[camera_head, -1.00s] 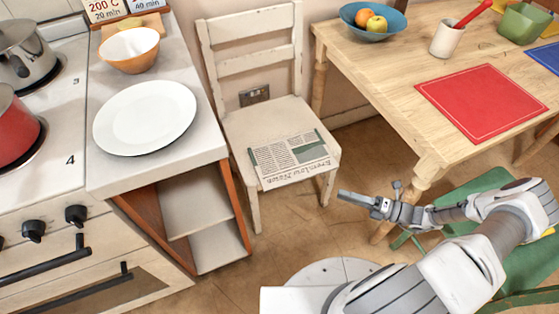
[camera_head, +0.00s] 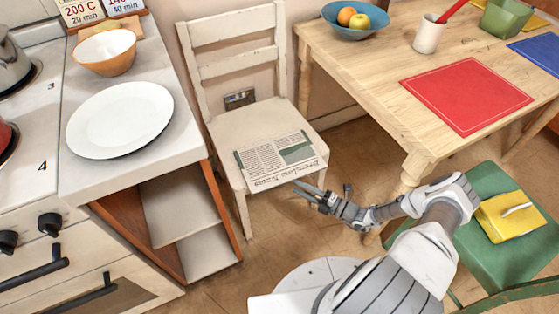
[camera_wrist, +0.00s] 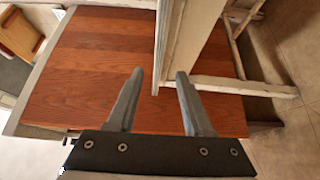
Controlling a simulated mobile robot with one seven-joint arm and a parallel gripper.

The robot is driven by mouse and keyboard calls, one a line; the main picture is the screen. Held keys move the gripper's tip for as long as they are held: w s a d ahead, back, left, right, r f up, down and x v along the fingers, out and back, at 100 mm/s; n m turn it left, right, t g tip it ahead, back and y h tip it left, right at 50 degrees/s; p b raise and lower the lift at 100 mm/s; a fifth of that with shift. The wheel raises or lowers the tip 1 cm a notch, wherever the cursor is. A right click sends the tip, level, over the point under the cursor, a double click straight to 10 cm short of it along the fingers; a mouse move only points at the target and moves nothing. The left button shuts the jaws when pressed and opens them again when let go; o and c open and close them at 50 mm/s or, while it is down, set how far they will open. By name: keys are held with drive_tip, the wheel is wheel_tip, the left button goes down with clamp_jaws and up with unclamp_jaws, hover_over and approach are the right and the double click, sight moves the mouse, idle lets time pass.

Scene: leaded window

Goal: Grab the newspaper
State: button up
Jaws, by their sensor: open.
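The newspaper (camera_head: 276,161) lies flat on the seat of a white wooden chair (camera_head: 228,124), near the seat's front edge. It has printed columns and dark green patches. My gripper (camera_head: 302,188) is close to the front right corner of the seat, just short of the newspaper in the head view. That view shows the wooden side panel of the counter unit (camera_wrist: 100,65) and white chair parts (camera_wrist: 205,50).
Left of the chair, the counter (camera_head: 180,140) holds a white plate (camera_head: 120,119) and an orange bowl (camera_head: 104,55). Right is a wooden table (camera_head: 370,60) with a red mat (camera_head: 466,92). A green chair (camera_head: 480,240) with a yellow item (camera_head: 507,214) stands near my arm.

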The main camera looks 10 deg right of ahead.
sight(287, 179)
drive_tip(key=shift+w+b+x, duration=0.2)
drive_tip(key=shift+b+x, duration=0.4)
drive_tip(key=shift+x, duration=2.55)
drive_tip(key=shift+d+r, duration=0.15)
drive_tip(key=shift+d, duration=0.05)
clamp_jaws()
